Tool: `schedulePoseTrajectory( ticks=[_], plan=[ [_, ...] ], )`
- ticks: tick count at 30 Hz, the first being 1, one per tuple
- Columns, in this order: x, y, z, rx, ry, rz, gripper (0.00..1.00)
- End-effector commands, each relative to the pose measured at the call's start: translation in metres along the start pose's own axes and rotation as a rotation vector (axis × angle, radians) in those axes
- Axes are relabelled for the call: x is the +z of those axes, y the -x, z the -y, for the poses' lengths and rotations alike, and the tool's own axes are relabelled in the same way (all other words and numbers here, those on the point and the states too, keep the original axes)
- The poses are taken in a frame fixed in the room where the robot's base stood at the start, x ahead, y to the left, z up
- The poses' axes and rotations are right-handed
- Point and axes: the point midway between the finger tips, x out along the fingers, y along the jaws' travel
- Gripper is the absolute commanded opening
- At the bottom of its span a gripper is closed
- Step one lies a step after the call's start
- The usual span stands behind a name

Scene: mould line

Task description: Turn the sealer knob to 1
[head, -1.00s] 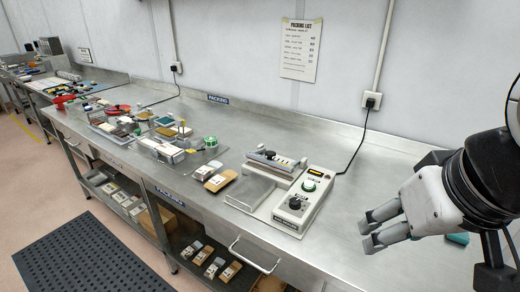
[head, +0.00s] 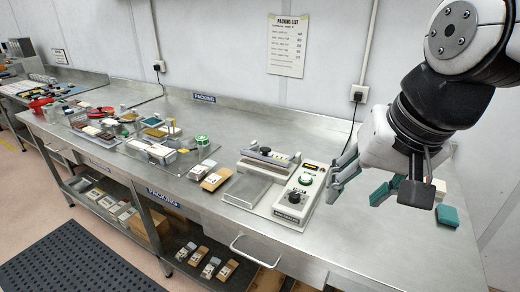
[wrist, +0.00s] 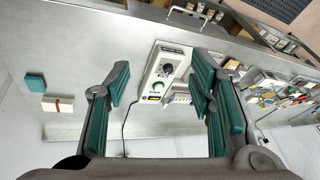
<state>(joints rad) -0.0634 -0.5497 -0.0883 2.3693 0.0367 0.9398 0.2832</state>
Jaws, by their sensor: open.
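The sealer (head: 270,188) is a pale bench unit with a control box on its right side. Its black knob (head: 295,195) sits on the front part of the box, with a green button (head: 305,179) and a small display behind it. The knob's scale is too small to read. The knob also shows in the wrist view (wrist: 167,68), between the fingers and beyond them. My gripper (head: 357,190) is open and empty, above the bench just right of the control box and apart from the knob. In the wrist view its teal-padded fingers (wrist: 160,100) are spread wide.
A teal block (head: 447,216) and a pale block (head: 438,187) lie at the right. Small packs (head: 215,180) and trays lie left of the sealer. A cable runs to the wall socket (head: 358,94).

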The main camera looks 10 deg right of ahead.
Motion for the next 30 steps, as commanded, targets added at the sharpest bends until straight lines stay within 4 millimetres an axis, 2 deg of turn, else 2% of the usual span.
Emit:
schedulePoseTrajectory(
  ticks=[5,11,17,21,27,30],
  plan=[
    [-0.033,-0.014,0.01,-0.005,-0.209,0.063,0.49],
    [-0.086,-0.048,0.024,0.034,-0.573,0.146,0.49],
    [-0.137,-0.097,0.036,0.13,-0.945,0.186,0.49],
    [-0.167,-0.138,0.044,0.217,-1.189,0.177,0.49],
    [-0.198,-0.192,0.055,0.328,-1.469,0.119,0.49],
    [-0.206,-0.209,0.058,0.362,-1.554,0.088,0.49]
  ],
)
